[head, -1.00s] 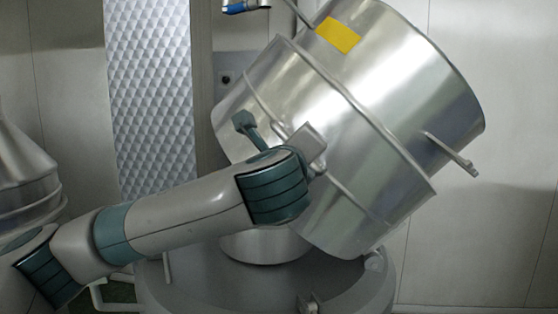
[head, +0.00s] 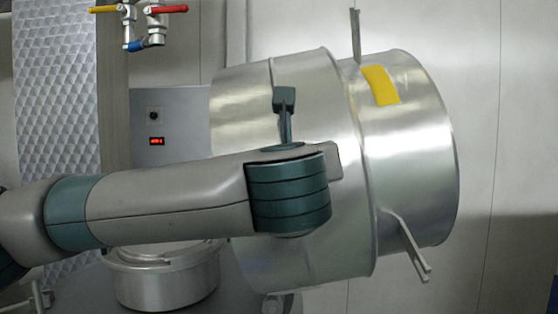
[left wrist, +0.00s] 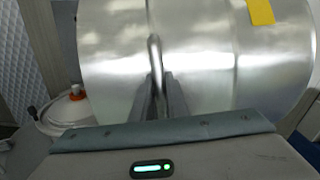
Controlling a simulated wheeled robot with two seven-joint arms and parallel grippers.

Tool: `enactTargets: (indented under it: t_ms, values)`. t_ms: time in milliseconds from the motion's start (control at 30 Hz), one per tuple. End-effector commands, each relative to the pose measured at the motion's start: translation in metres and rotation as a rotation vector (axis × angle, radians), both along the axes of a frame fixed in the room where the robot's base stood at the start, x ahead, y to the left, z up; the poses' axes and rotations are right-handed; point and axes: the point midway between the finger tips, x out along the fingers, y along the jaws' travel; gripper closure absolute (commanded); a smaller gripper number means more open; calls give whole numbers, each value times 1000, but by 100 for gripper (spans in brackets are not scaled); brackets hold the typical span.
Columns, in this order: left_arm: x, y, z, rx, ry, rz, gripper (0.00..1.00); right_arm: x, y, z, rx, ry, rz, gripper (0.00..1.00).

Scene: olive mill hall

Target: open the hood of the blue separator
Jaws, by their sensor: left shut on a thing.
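The separator's hood (head: 310,80) is a large silver metal drum with a yellow label and bars sticking out. It is swung up and lies nearly on its side in the head view. Below it at the left the round metal bowl (head: 165,280) is uncovered. My left gripper (left wrist: 159,98) is shut on the hood's bar handle (left wrist: 155,52) in the left wrist view. My right gripper is in neither view. I see no blue on the separator's visible parts.
Pipes with a yellow-handled valve (head: 105,9) and a red-handled valve (head: 166,9) hang at the upper left. The pale wall (head: 510,150) at the right is clear.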

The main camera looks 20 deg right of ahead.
Motion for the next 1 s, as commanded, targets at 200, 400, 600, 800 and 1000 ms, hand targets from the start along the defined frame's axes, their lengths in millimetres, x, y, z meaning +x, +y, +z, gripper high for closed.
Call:
enactTargets:
  t_ms: [200,400,600,800,1000]
  values:
    - [-1,-4,-1,22,-7,2,100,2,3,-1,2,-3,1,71]
    - [-1,-4,-1,22,-6,3,100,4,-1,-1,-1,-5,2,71]
    - [-1,-4,-2,24,-5,3,68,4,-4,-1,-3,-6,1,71]
    - [-2,-4,-2,23,-5,1,68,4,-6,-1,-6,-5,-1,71]
    - [-1,-4,-2,23,-6,2,68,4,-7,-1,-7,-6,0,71]
